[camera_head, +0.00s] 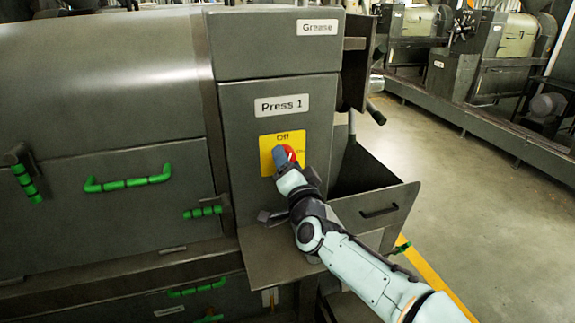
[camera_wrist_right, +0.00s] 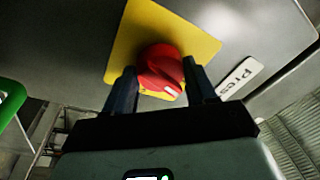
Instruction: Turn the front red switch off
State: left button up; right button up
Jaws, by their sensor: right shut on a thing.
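The red switch (camera_head: 289,153) is a round knob on a yellow plate (camera_head: 267,162) marked "Off" at its top, on the front of the grey cabinet labelled "Press 1". In the right wrist view the red switch (camera_wrist_right: 162,71) shows a white mark on its lower right part, in front of the yellow plate (camera_wrist_right: 125,45). My right gripper (camera_head: 281,158) is at the plate and partly covers the switch. In the wrist view its two dark fingers (camera_wrist_right: 160,88) stand on either side of the knob, shut on it. My left gripper is not in view.
Green handles (camera_head: 128,183) are on the grey machine's doors at left. An open grey tray (camera_head: 375,208) juts out right of the cabinet, beside my right arm. Clear floor (camera_head: 450,165) lies to the right, with more machines (camera_head: 490,50) behind.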

jog(key=shift+n+y, duration=0.5)
jog(key=shift+n, duration=1.5)
jog(key=o, duration=1)
jog(key=shift+o, duration=0.2)
jog(key=b+v, duration=0.3)
jog(key=v, duration=1)
jog(key=shift+s+d, duration=0.15)
jog(key=shift+s, duration=0.05)
jog(key=shift+r, duration=0.1)
